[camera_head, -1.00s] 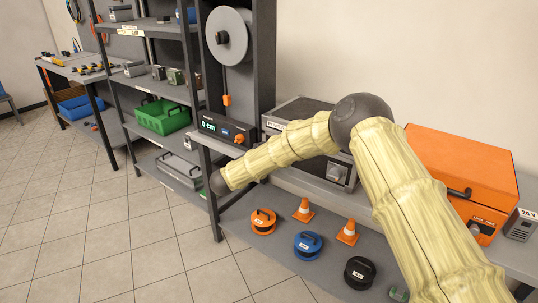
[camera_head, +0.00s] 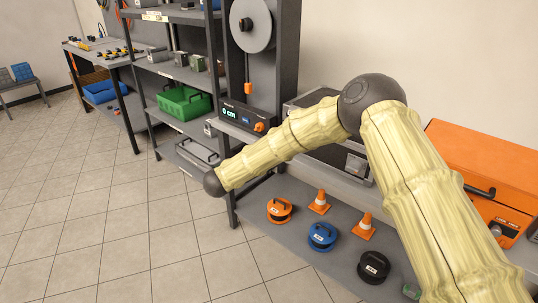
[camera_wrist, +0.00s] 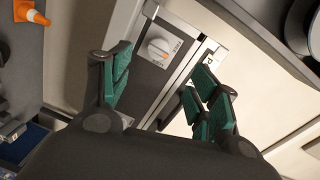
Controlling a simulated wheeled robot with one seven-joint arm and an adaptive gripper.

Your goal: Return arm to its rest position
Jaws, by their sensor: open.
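My arm, in a pale yellow sleeve with dark joints, reaches across the head view from the lower right, bends at a raised elbow and runs down to the left. My gripper cannot be made out in the head view. In the wrist view my gripper (camera_wrist: 163,75) is open, with green pads on its fingers and nothing between them. Behind the fingers is a grey device with a white knob (camera_wrist: 158,48) and bright metal edges. I cannot tell how far the fingers are from it.
A workbench with an orange case (camera_head: 490,165) stands behind my arm. Its lower shelf holds orange cones (camera_head: 365,226) and round reels (camera_head: 322,237). The tiled floor at left (camera_head: 90,220) is clear.

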